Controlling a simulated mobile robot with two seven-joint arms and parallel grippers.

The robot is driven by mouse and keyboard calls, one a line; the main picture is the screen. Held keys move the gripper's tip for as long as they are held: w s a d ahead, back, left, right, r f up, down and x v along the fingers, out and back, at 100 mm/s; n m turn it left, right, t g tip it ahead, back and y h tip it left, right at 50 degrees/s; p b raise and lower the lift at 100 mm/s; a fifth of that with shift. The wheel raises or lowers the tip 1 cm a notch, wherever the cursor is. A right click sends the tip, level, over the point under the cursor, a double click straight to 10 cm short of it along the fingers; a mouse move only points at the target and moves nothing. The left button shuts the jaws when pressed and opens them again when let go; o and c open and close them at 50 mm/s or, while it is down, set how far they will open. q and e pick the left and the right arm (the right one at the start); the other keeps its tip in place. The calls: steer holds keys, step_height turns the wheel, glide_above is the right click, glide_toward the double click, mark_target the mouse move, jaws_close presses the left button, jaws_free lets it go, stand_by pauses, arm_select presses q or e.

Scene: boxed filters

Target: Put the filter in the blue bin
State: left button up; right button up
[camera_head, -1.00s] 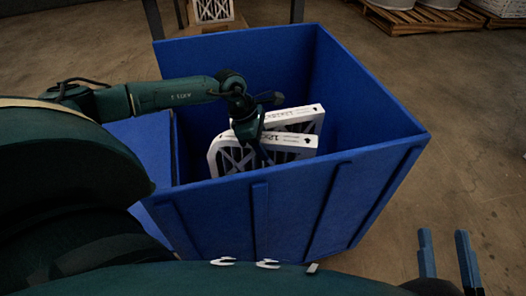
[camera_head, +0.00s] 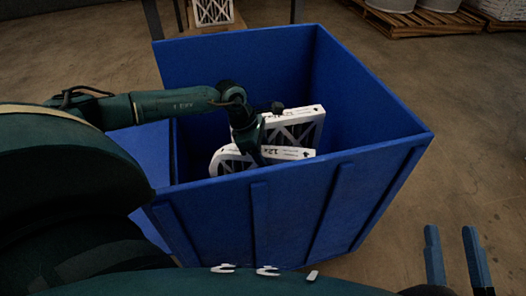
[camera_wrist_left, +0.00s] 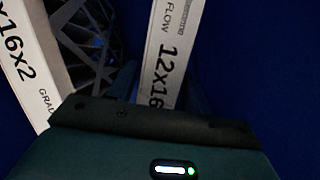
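The blue bin (camera_head: 345,195) stands in the middle of the head view. Inside it are two white-framed filters with dark lattice sides. The nearer filter (camera_head: 288,153) sits low behind the front wall, which hides its lower part. The farther filter (camera_head: 303,115) stands behind it. My left gripper (camera_head: 262,157) reaches down into the bin at the nearer filter. Another filter edge (camera_wrist_left: 28,68) shows at left. My right gripper (camera_head: 455,255) is open and empty outside the bin.
Another filter (camera_head: 213,11) stands at the top of the head view behind the bin. A wooden pallet (camera_head: 430,20) with pale containers is at the top right.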

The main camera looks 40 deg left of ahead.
arm_select(q)
steer(key=shift+o, duration=1.2)
arm_select(e)
steer(key=shift+f, duration=0.15)
arm_select(q)
steer(key=p+v, duration=0.4)
steer(key=v, duration=0.9)
steer(key=shift+d+r, duration=0.15)
steer(key=shift+r, duration=0.05)
arm_select(e)
steer(key=shift+d+f+h, duration=0.2)
steer(key=shift+d+h, duration=0.2)
steer(key=shift+h, duration=0.3)
steer(key=shift+a, duration=0.1)
steer(key=shift+s, duration=0.1)
